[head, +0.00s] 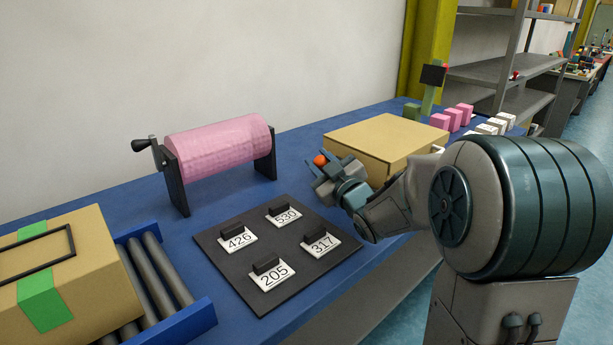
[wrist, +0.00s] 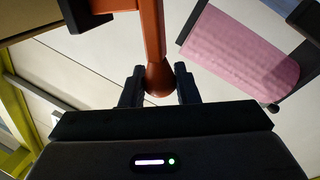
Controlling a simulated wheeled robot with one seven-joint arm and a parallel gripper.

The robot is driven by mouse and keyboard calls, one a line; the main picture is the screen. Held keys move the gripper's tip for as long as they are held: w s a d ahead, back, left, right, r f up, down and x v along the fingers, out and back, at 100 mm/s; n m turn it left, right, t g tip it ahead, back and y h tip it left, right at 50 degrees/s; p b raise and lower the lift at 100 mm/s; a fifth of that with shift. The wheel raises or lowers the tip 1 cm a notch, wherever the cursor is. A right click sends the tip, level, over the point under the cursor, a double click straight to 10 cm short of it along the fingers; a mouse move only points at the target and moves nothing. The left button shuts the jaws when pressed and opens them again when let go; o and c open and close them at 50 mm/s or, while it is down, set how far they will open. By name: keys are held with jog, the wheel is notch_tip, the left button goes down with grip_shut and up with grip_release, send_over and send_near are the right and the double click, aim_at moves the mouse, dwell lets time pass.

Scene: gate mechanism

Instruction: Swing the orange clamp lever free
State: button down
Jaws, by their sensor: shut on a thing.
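The orange clamp lever (wrist: 152,35) shows in the wrist view as a straight bar ending in a round knob (wrist: 158,80). My gripper (wrist: 159,85) has its two dark fingers on either side of the knob and is shut on it. In the head view only the orange knob (head: 320,160) of the lever shows, at the tips of my gripper (head: 325,172). The rest of the lever and its pivot are hidden there.
A cardboard box (head: 385,146) lies just behind my gripper. A pink roll (head: 220,147) on black stands is to the left. A dark board (head: 232,272) with numbered blocks lies in front. A taped carton (head: 75,265) sits on rollers at the left.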

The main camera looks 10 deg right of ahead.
jog(key=shift+s+a+f+n+b, duration=0.25)
jog(key=shift+n+b, duration=0.25)
jog(key=shift+b, duration=0.35)
jog(key=shift+a, duration=0.1)
jog(key=c, duration=1.1)
grip_release()
jog(key=v, duration=1.2)
jog(key=shift+w+f, duration=0.1)
jog(key=shift+f, duration=0.05)
